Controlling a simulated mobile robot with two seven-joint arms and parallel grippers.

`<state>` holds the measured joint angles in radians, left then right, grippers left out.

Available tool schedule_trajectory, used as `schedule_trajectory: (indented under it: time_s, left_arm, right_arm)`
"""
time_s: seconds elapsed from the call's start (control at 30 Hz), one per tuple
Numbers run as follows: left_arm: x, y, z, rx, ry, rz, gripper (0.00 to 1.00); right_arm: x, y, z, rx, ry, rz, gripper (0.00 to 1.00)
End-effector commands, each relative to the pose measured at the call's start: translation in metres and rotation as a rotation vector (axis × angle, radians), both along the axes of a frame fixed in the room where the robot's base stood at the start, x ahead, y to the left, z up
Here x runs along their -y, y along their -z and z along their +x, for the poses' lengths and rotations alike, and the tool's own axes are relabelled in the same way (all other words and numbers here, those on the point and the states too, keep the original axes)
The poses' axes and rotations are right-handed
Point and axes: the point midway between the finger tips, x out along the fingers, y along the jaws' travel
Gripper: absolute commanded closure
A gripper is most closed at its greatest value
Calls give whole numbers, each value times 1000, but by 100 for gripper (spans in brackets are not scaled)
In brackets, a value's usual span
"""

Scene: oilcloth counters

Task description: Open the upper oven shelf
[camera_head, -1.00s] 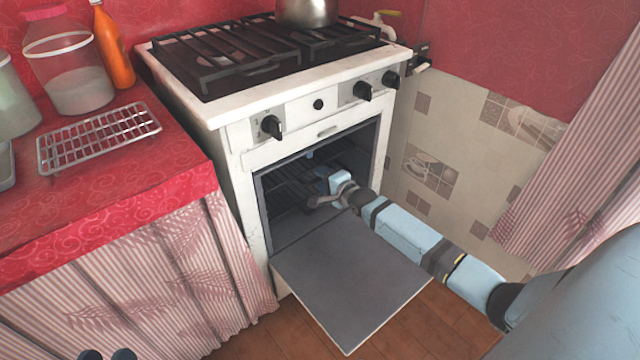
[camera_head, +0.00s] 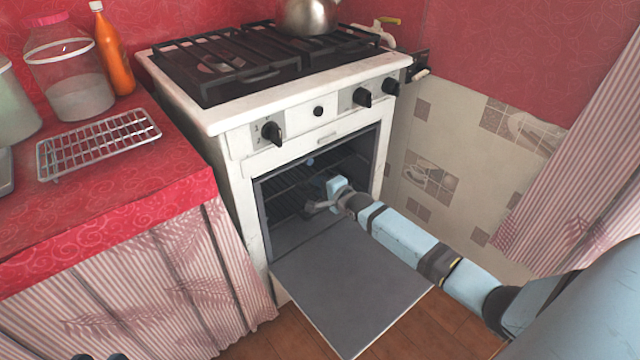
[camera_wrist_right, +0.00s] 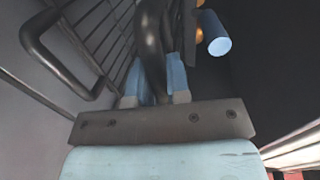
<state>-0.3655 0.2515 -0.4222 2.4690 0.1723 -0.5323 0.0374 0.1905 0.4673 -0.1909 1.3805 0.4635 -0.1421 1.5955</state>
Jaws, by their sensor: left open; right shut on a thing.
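The white oven (camera_head: 236,165) stands with its door (camera_head: 345,295) folded down and open. Inside is a dark wire shelf (camera_head: 285,190), whose bars and curved front rails (camera_wrist_right: 35,55) show in the right wrist view. My right gripper (camera_wrist_right: 160,70) is inside the oven, shut on a dark curved bar (camera_wrist_right: 152,35) that looks like part of the upper shelf. In the head view my right gripper (camera_head: 322,205) is partly hidden by its own wrist. Only dark tips of what looks like my left gripper (camera_head: 100,357) show at the bottom left edge, away from the oven.
A metal kettle (camera_head: 308,16) stands on the black hob grate (camera_head: 225,60). Left of the oven, a red counter (camera_head: 130,185) holds a wire rack (camera_head: 98,143), jars (camera_head: 75,75) and an orange bottle (camera_head: 114,60). Striped curtains (camera_head: 585,165) hang at right. Bare wooden floor lies below.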

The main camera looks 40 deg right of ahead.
Motion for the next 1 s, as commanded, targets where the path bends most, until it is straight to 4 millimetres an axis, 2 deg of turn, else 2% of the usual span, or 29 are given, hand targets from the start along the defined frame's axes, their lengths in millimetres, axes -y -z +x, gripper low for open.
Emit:
schedule_trajectory:
  time_s: [0.17, 0.4, 0.57, 0.6, 0.8, 1.0]
  left_arm:
    - [4, -10, -8, -78, -6, -53, 57]
    - [0, -71, -9, 95, -64, -154, 57]
    - [-3, -102, -12, 194, -87, -200, 57]
    - [-5, -102, -12, 195, -93, -196, 57]
    - [-17, -61, -8, 27, -139, -66, 57]
    - [-28, -31, -11, -95, -165, 24, 57]
  right_arm:
    - [1, -5, -24, -6, 0, 1, 100]
    - [6, -6, -78, -8, 0, -1, 100]
    - [8, -5, -112, -6, 0, 0, 100]
    - [9, -5, -121, -6, 0, 0, 100]
    - [12, -4, -160, -5, -1, -1, 100]
    - [14, -3, -193, -4, -1, 0, 100]
